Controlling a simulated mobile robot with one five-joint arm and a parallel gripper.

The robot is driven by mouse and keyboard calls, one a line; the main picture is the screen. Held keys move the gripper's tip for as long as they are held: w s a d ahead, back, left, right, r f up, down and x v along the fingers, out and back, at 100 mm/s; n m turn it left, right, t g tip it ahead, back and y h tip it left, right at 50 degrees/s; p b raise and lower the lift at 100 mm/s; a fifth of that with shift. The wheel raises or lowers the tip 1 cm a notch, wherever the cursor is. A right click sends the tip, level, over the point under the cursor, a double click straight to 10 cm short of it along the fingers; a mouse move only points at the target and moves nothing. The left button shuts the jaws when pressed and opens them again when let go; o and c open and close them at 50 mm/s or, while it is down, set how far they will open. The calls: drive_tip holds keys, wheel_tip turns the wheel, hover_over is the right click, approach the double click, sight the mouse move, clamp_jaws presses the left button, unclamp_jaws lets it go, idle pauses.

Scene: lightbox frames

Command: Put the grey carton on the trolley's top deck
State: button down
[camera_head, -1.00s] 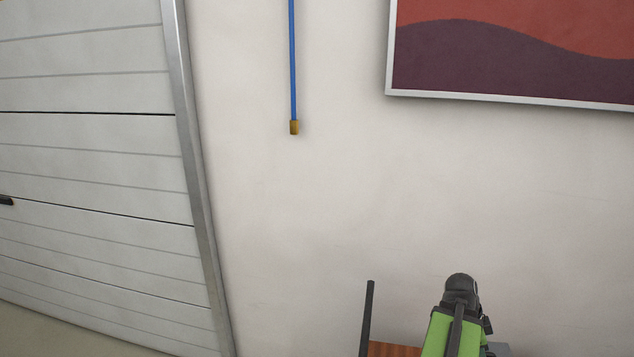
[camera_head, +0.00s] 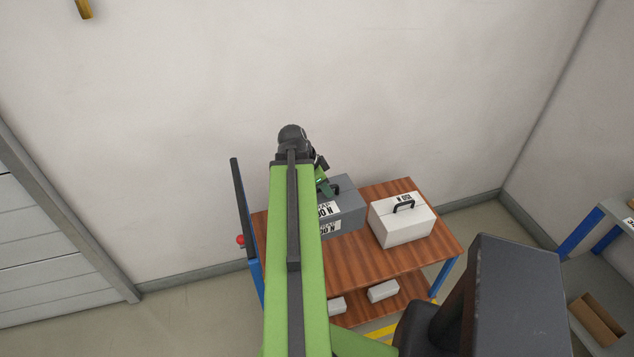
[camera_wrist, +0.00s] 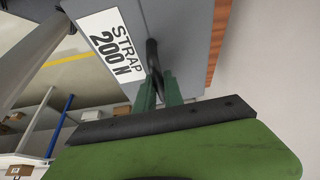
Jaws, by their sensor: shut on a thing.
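The grey carton (camera_head: 347,213), with a white label and a dark handle, is at the left part of the trolley's wooden top deck (camera_head: 370,263). My gripper (camera_head: 329,188) is at the top of the carton, and my arm hides the carton's left side. In the wrist view, the green fingers of my gripper (camera_wrist: 160,92) are shut on the dark handle of the grey carton (camera_wrist: 180,30), whose label reads STRAP 200 N. I cannot tell whether the carton's base touches the deck.
A white carton (camera_head: 401,220) with a handle stands on the deck, right of the grey one. Small white boxes (camera_head: 382,291) lie on the lower shelf. The trolley's dark upright (camera_head: 241,205) is at the left. A wall is close behind; a shelf unit (camera_head: 610,215) stands far right.

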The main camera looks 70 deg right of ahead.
drive_tip(key=f+b, duration=0.4)
drive_tip(key=d+f+b, duration=0.1)
drive_tip(key=f+b, duration=0.3)
drive_tip(key=f, duration=0.1)
drive_tip(key=w+d+f+b, duration=0.1)
drive_tip(key=f+b, duration=0.3)
drive_tip(key=shift+f, duration=0.3)
drive_tip(key=shift+r+m, duration=0.1)
drive_tip(key=shift+m, duration=0.2)
wheel_tip(320, 180, down, 7)
drive_tip(key=b, duration=0.6)
drive_tip(key=shift+f+b, duration=0.25)
drive_tip(key=shift+b, duration=0.35)
drive_tip(key=c, duration=1.4)
unclamp_jaws()
drive_tip(key=shift+o, duration=0.2)
drive_tip(key=shift+p+v, duration=7.95)
drive_tip(key=shift+v, duration=0.8)
